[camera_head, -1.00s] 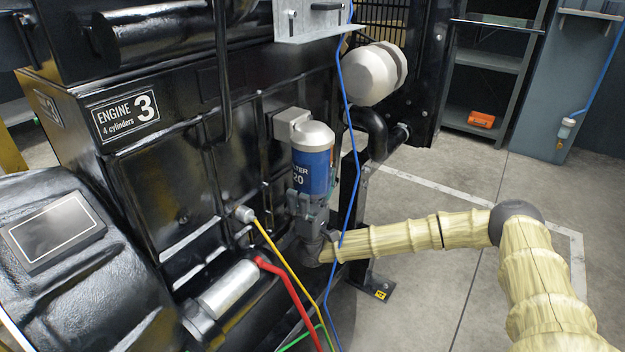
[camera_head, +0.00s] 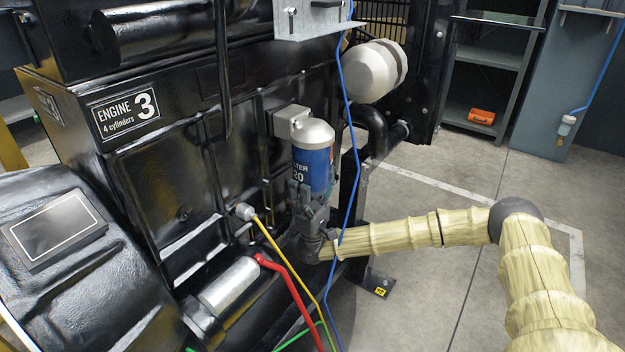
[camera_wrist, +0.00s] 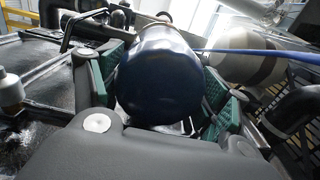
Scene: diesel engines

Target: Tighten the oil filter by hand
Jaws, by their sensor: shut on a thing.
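The oil filter (camera_head: 312,168) is a blue canister with a silver top and white lettering. It hangs upright under a grey block (camera_head: 290,120) on the side of the engine (camera_head: 190,150). My gripper (camera_head: 311,198) is shut on the lower part of the filter from below. In the wrist view the filter's dark blue bottom (camera_wrist: 160,82) fills the middle, with the green finger pads (camera_wrist: 212,92) of my gripper on both sides. The joint between the filter and the block is too small to judge.
A blue cable (camera_head: 352,190) hangs just right of the filter, passing in front of my arm. A yellow cable (camera_head: 270,240) and red hose (camera_head: 285,280) run below left. A pale cylinder (camera_head: 375,72) is above right. The floor (camera_head: 440,205) at right is clear.

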